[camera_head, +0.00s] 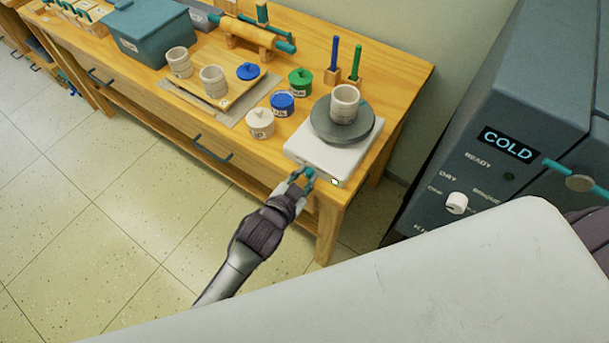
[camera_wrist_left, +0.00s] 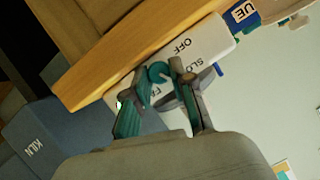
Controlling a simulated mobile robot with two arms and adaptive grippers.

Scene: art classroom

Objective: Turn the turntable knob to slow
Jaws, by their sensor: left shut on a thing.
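The turntable has a white base (camera_head: 335,157) with a dark grey disc (camera_head: 325,127) on top. It stands at the right front corner of the wooden bench. A light speckled cup (camera_head: 344,104) stands on the disc. My left gripper (camera_head: 303,177) reaches the front of the base and is shut on the teal knob (camera_wrist_left: 157,71). In the left wrist view the knob sits between the fingertips (camera_wrist_left: 158,75). OFF, SLO and FA are readable on the base (camera_wrist_left: 205,45), partly covered by the fingers. I cannot tell where the knob points. My right gripper is out of view.
Lidded pots in white (camera_head: 260,123), blue (camera_head: 282,103) and green (camera_head: 300,81) stand left of the turntable. Two cups stand on a board (camera_head: 190,88) farther left. A grey kiln (camera_head: 480,150) with a white dial stands right. The floor before the bench is clear.

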